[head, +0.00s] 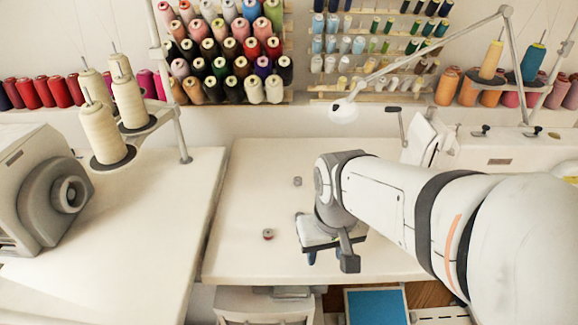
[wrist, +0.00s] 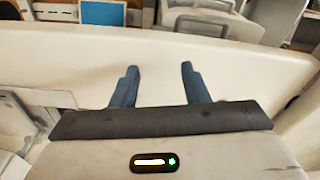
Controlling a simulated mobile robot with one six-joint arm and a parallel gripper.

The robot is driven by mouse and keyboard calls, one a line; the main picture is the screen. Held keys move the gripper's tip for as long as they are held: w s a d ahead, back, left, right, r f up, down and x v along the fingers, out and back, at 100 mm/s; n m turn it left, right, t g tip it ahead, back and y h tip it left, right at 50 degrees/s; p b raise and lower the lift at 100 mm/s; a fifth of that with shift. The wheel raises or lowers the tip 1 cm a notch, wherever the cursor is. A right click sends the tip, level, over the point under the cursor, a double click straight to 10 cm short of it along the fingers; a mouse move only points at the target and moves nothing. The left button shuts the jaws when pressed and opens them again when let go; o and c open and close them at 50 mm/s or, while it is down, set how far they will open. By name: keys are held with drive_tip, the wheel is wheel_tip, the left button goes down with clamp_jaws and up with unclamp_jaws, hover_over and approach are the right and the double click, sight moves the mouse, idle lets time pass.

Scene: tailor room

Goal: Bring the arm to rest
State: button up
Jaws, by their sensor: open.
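My gripper (wrist: 159,72) is open and empty in the wrist view, its two blue fingers apart with the pale table top between them. In the head view my arm reaches in from the right, and the gripper (head: 330,257) hangs over the front part of the white middle table (head: 250,205). Whether the fingers touch the table cannot be told. The gripper holds nothing.
A small bobbin (head: 268,235) lies left of the gripper, and another small round piece (head: 297,181) lies farther back. A sewing machine (head: 45,190) stands left. A lamp (head: 344,110) and thread racks (head: 225,50) are behind. The table's left half is mostly clear.

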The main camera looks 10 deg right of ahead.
drive_tip(key=shift+r, duration=0.1)
wheel_tip(320, 180, up, 21)
drive_tip(key=t+p, duration=0.1)
drive_tip(key=p, duration=1.8)
drive_tip(key=shift+r, duration=0.2)
